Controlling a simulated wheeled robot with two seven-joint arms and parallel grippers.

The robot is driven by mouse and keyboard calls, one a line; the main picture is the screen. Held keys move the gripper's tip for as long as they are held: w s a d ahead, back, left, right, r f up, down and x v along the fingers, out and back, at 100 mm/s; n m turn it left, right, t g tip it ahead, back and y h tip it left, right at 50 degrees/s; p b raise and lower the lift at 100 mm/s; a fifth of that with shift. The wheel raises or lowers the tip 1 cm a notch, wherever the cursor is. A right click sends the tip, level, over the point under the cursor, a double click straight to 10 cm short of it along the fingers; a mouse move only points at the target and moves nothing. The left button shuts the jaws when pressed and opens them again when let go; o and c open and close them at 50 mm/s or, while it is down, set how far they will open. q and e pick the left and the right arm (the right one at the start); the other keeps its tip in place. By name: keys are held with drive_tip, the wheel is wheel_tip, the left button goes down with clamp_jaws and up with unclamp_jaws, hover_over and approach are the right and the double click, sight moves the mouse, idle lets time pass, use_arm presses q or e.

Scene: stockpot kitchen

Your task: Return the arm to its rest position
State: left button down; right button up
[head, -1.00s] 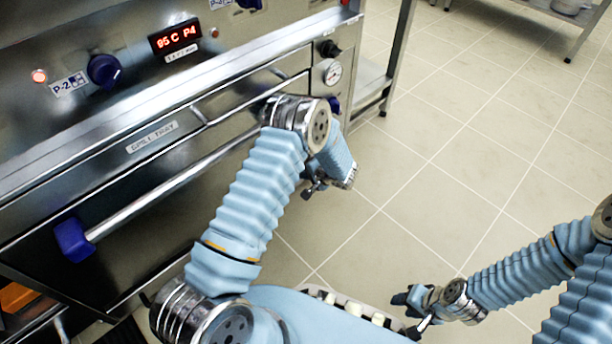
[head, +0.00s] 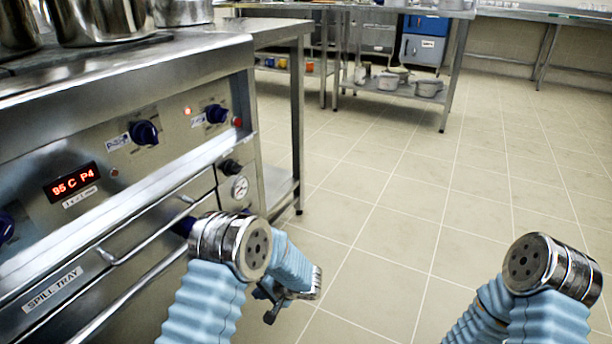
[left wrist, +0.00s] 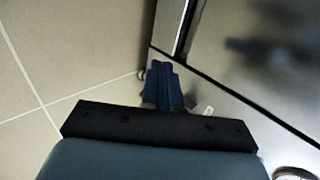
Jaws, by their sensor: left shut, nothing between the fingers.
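My left arm comes in at the bottom of the head view, its blue ribbed sleeve bent at a silver joint. My left gripper (head: 268,303) hangs low beyond that joint, dark-fingered, shut and empty. It is over the floor, to the right of the cooker front (head: 150,190), and appears apart from it. My right arm (head: 545,285) shows at the lower right, bent at its silver joint; its gripper is out of view. The left wrist view is dim, with a dark bar, floor tiles and a shiny metal panel (left wrist: 260,70).
The cooker has a red display (head: 73,182), knobs, a gauge (head: 240,188) and a spill tray (head: 52,288) with a bar handle. Pots (head: 100,18) stand on top. A steel table leg (head: 298,120) is beyond. The tiled floor (head: 400,210) is open in the middle and right.

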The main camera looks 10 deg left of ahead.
use_arm(q)
drive_tip(key=s+d+f+n+g+h, duration=0.1)
drive_tip(key=s+d+f+g+h, duration=0.15)
drive_tip(key=s, duration=0.45)
drive_tip(key=s+d+f+g+h, duration=0.2)
drive_tip(key=s+f+h, duration=0.2)
drive_tip(key=s, duration=0.3)
drive_tip(key=s+d+f+n+g+h, duration=0.1)
drive_tip(key=s+d+f+g+h, duration=0.15)
drive_tip(key=s, duration=0.35)
drive_tip(key=s+n+t+h, duration=0.4)
drive_tip(key=s, duration=0.1)
wheel_tip(320, 180, up, 15)
drive_tip(key=p, duration=1.5)
drive_tip(key=shift+s+d+r, duration=0.2)
drive_tip(key=shift+d, duration=0.1)
